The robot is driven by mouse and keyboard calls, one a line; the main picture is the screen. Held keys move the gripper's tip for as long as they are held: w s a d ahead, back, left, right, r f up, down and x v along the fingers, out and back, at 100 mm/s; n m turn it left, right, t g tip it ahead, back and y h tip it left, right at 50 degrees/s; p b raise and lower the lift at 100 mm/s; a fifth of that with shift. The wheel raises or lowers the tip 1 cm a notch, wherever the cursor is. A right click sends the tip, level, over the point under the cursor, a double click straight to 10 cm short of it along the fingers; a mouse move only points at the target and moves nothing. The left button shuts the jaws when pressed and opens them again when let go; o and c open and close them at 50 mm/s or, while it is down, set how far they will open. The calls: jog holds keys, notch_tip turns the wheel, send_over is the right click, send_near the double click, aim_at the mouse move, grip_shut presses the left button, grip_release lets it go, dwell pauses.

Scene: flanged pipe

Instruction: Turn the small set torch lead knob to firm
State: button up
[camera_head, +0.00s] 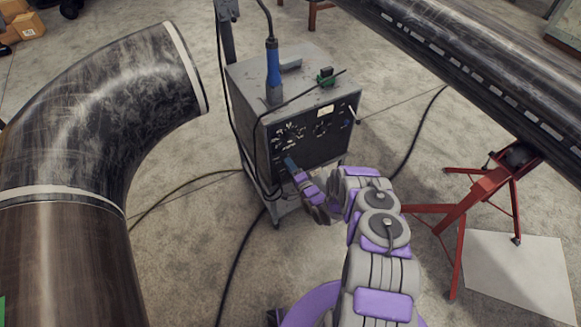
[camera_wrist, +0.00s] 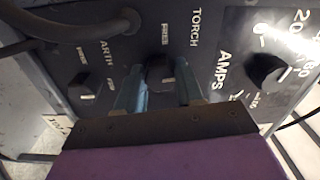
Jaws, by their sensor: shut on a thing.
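The torch lead knob (camera_wrist: 160,72) is a small dark knob on the black front panel of the welding machine (camera_head: 305,135). In the wrist view, the word TORCH stands to its upper right and FREE just above it. My gripper (camera_wrist: 158,84) has its two blue-grey fingers on either side of this knob and is shut on it. In the head view, my gripper (camera_head: 291,165) reaches the lower part of the panel, and the knob is hidden there. The fingers and gripper body cover the area below the knob. I cannot clearly tell which way its pointer faces.
The wrist view shows an earth knob (camera_wrist: 84,86) to the left and a larger amps knob (camera_wrist: 268,69) to the right. A thick cable (camera_wrist: 75,27) crosses the upper left. A pipe elbow (camera_head: 95,110) and a red stand (camera_head: 468,200) flank the machine.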

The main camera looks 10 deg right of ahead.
jog(key=shift+d+f+m, duration=0.1)
jog(key=shift+d+m, duration=0.05)
jog(key=shift+m, duration=0.45)
jog(key=o, duration=0.9)
jog(key=shift+f, duration=0.1)
jog(key=shift+c, duration=0.2)
jog(key=shift+o, duration=0.9)
jog(key=p+v, duration=0.2)
jog(key=v, duration=1.5)
jog(key=shift+s+p, duration=0.15)
jog(key=shift+p, duration=0.25)
